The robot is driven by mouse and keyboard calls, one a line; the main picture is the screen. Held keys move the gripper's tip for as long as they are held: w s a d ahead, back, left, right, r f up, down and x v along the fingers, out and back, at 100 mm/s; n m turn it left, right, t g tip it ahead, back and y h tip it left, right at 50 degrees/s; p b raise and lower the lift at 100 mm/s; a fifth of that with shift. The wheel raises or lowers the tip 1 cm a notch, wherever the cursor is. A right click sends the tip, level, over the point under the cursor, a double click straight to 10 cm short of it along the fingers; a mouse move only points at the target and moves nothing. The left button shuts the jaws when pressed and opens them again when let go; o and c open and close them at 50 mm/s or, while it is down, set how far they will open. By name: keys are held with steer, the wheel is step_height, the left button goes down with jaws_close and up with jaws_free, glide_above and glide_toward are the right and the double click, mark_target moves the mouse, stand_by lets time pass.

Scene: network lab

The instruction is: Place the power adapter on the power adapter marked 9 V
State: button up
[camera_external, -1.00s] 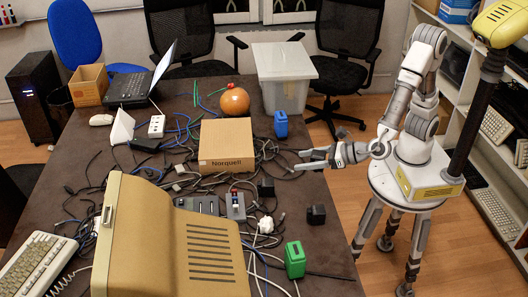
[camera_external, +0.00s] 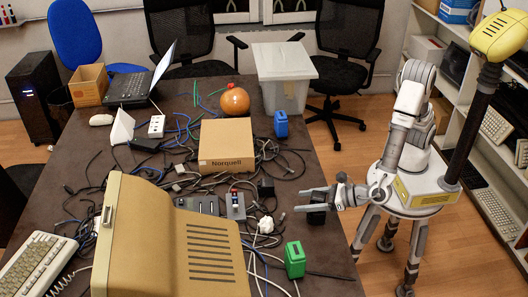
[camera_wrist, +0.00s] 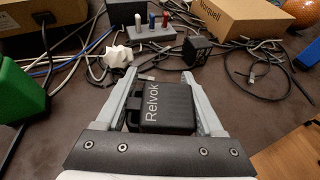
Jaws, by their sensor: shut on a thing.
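A black power adapter (camera_external: 317,217) is between the jaws of my gripper (camera_external: 310,203), at the right side of the table. In the wrist view this adapter (camera_wrist: 165,107) bears the word "Relvok", and the fingers of my gripper (camera_wrist: 162,95) are shut on its two sides. I cannot tell whether it is clear of the tabletop. Another black adapter (camera_external: 266,187) sits among cables to the upper left of my gripper; it also shows ahead in the wrist view (camera_wrist: 197,52). No 9 V marking is legible on either one.
A grey switch box (camera_external: 235,205), a white plug (camera_external: 266,225) and many cables lie left of my gripper. A green block (camera_external: 295,260) stands nearer the camera. A cardboard box (camera_external: 226,146) and a blue block (camera_external: 281,124) are farther back. The table (camera_external: 325,250) is mostly bare along its right edge.

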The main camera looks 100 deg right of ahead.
steer(key=shift+f, duration=0.15)
steer(key=o, duration=1.5)
steer(key=shift+o, duration=0.2)
